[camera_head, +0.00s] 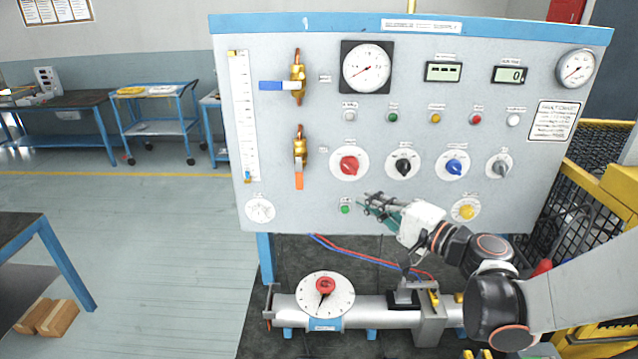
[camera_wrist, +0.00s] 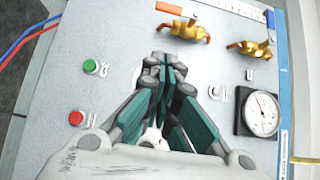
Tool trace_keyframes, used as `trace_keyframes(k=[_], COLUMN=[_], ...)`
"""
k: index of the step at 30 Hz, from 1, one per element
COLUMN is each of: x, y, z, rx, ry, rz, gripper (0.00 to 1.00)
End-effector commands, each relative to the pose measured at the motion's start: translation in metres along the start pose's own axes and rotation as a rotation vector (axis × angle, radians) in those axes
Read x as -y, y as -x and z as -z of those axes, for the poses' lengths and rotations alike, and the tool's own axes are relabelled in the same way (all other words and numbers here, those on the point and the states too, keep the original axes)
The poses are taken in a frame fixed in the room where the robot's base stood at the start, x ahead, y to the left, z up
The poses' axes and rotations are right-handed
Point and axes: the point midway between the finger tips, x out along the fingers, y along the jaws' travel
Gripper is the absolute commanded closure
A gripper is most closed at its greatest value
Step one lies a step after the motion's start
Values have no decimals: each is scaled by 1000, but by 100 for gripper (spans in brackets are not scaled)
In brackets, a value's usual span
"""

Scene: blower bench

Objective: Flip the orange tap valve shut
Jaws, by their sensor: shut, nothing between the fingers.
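The orange tap valve has a brass body (camera_head: 300,147) on the left part of the panel, with its orange handle (camera_head: 299,180) pointing straight down. In the wrist view the orange handle (camera_wrist: 170,8) is at the top edge, partly cut off, beside its brass body (camera_wrist: 188,30). My gripper (camera_head: 368,201) is shut and empty in front of the lower middle of the panel, right of and below the orange handle and apart from it. Its closed fingers also show in the wrist view (camera_wrist: 168,63).
A second brass valve (camera_head: 298,77) with a blue handle (camera_head: 272,86) pointing left sits above. A red knob (camera_head: 348,165) and a green button (camera_head: 345,209) lie between gripper and valve. A metal pipe with a round dial (camera_head: 325,296) is below.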

Motion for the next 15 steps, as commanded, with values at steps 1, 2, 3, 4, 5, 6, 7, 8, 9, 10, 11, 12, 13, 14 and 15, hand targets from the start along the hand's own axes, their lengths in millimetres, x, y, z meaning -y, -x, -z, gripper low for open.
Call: trace_keyframes(k=[1, 2, 3, 4, 5, 6, 7, 8, 9, 10, 11, 12, 13, 14, 15], x=[0, 0, 0, 0, 0, 0, 0, 0, 0, 0, 0, 0, 0, 0, 0], y=[0, 0, 0, 0, 0, 0, 0, 0, 0, -1, -3, -5, -8, -11, -16], z=[0, 0, 0, 0, 0, 0, 0, 0, 0, 0, 0, 0, 0, 0, 0], rx=[0, 0, 0, 0, 0, 0, 0, 0, 0, 1, 1, 2, 2, 2, 2], ry=[-1, -1, -1, -1, -1, -1, -1, 0, 0, 0, 0, 0, 0, 0, 0], rz=[2, 2, 2, 1, 1, 1, 1, 1, 1, 0, 0, 0, 0, 0, 0], gripper=[100, 100, 100, 100, 100, 100, 100, 100, 100, 100, 100, 100, 100, 100, 100])
